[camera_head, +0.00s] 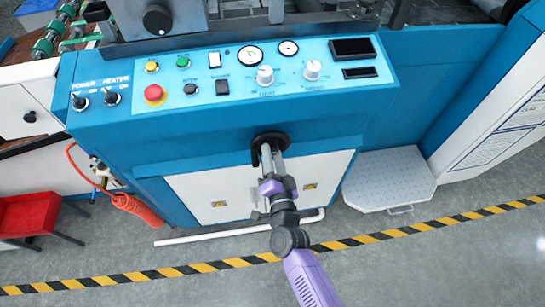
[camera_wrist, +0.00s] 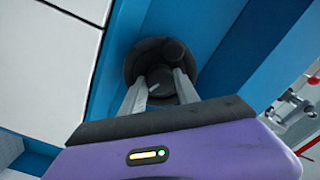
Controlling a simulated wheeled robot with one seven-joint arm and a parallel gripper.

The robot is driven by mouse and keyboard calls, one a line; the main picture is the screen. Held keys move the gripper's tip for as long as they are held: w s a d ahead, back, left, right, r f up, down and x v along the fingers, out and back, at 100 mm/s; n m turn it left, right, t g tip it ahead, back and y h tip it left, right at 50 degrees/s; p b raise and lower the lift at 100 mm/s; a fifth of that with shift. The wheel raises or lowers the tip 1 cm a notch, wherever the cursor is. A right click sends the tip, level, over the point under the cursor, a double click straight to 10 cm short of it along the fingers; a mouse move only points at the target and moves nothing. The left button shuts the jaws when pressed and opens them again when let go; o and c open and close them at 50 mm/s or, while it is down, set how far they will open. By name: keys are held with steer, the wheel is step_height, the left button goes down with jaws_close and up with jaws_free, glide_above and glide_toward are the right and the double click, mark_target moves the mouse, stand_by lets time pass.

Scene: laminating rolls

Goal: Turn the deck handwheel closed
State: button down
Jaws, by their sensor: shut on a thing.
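The deck handwheel (camera_head: 270,136) is a small black wheel on the blue front of the machine, below the control panel. It also shows in the wrist view (camera_wrist: 142,57) as a dark disc with a round knob at its upper right. My gripper (camera_head: 269,152) reaches it from the front, and its fingers cover part of the wheel. In the wrist view my gripper (camera_wrist: 160,84) has its two grey fingers on either side of the wheel's dark middle part, shut on it. The exact contact is too dark to make out.
The control panel (camera_head: 225,75) with switches, knobs and a red stop button (camera_head: 154,93) lies just above. A grey step plate (camera_head: 388,180) is at the right, a red stool (camera_head: 28,215) at the left. A white pipe (camera_head: 215,233) runs low along the front.

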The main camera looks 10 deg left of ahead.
steer(key=m+b, duration=0.2)
steer(key=m, duration=0.4)
steer(key=shift+m, duration=0.4)
stand_by(0.3)
steer(key=c, duration=0.9)
jaws_free()
steer(key=v, duration=0.8)
